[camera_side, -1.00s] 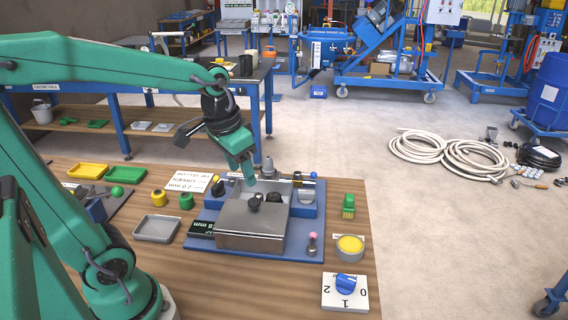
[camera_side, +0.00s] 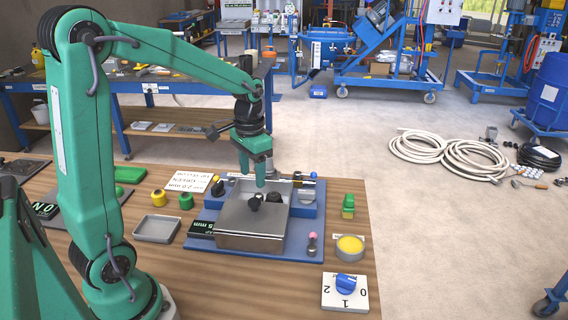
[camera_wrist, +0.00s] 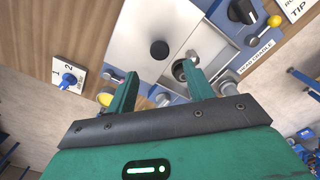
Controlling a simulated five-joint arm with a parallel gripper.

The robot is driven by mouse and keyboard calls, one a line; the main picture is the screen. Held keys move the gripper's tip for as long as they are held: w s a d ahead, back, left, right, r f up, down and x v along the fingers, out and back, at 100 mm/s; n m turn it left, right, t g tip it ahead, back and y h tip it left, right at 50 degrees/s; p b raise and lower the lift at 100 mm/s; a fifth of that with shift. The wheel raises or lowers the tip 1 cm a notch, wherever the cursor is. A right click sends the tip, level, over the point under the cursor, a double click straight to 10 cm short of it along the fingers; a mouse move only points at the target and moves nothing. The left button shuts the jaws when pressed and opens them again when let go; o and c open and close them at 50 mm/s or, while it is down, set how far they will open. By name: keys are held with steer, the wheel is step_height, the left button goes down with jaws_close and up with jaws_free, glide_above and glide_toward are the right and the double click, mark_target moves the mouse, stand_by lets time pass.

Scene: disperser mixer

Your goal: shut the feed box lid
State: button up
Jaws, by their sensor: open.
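The feed box (camera_side: 250,242) is a squat silver metal box on a blue base plate. Its flat silver lid (camera_side: 236,215) carries a black knob (camera_side: 254,203); in the wrist view the lid (camera_wrist: 140,36) shows with its knob (camera_wrist: 159,49). My gripper (camera_side: 261,183) points down, above the back part of the lid, near the knobs. In the wrist view my gripper (camera_wrist: 160,68) has its two fingers apart with nothing held between them. The lid knob lies beyond the fingertips, apart from them.
A grey tray (camera_side: 157,228) and yellow and green knobs lie left of the base plate. A yellow button (camera_side: 350,244) and a blue dial (camera_side: 347,281) lie right and front.

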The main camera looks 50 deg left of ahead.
mark_target(254, 200)
steer(key=shift+f, duration=3.85)
steer(key=shift+c, duration=0.2)
jaws_close()
